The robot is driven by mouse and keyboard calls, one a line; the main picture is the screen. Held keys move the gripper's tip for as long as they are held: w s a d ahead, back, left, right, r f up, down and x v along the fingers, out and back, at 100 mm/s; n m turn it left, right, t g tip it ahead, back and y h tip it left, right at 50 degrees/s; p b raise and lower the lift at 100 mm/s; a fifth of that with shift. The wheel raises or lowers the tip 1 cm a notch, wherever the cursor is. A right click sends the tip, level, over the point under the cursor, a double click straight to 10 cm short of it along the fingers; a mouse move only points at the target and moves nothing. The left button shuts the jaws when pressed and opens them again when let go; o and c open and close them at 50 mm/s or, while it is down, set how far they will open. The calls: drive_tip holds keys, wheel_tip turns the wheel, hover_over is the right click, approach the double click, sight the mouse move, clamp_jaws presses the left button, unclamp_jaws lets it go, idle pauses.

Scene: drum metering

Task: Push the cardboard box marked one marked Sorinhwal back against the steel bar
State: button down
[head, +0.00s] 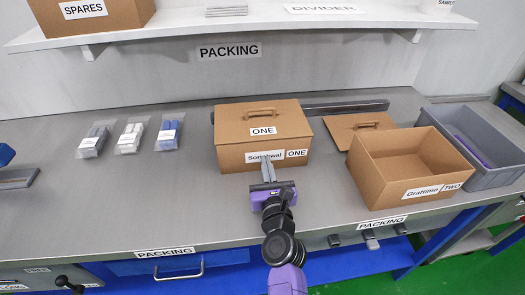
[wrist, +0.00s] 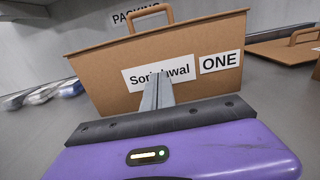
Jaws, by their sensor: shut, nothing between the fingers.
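The cardboard box marked ONE and Sorinhwal (head: 232,156) stands upright on the grey bench with its lid on. Its label front also fills the middle of the wrist view (wrist: 110,99). The steel bar (head: 345,107) lies behind the box; its left part is hidden by the box, so I cannot tell whether they touch. My gripper (head: 266,160) is shut and empty. Its fingertips are at the front face of the box, over the Sorinhwal label, and also show in the wrist view (wrist: 157,82). Contact looks close, but I cannot tell for sure.
An open box marked Grattime TWO (head: 375,185) stands to the right, its lid (head: 345,133) lying behind it. A grey bin (head: 500,180) is farther right. Several bagged items (head: 131,137) lie to the left. A shelf (head: 250,24) hangs above the back. The front-left bench is clear.

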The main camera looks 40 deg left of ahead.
sight(263, 151)
drive_tip(key=shift+w+a, duration=0.25)
drive_tip(key=shift+a, duration=0.05)
drive_tip(key=shift+b+x, duration=1.55)
drive_tip(key=shift+x, duration=0.95)
drive_tip(key=shift+a, duration=0.1)
drive_tip(key=shift+w+a+b, duration=0.1)
drive_tip(key=shift+w+b, duration=0.1)
drive_tip(key=shift+b, duration=0.1)
drive_tip(key=shift+p+v, duration=1.05)
drive_tip(key=shift+v, duration=0.1)
drive_tip(key=shift+p+v, duration=1.95)
drive_tip(key=shift+v, duration=2)
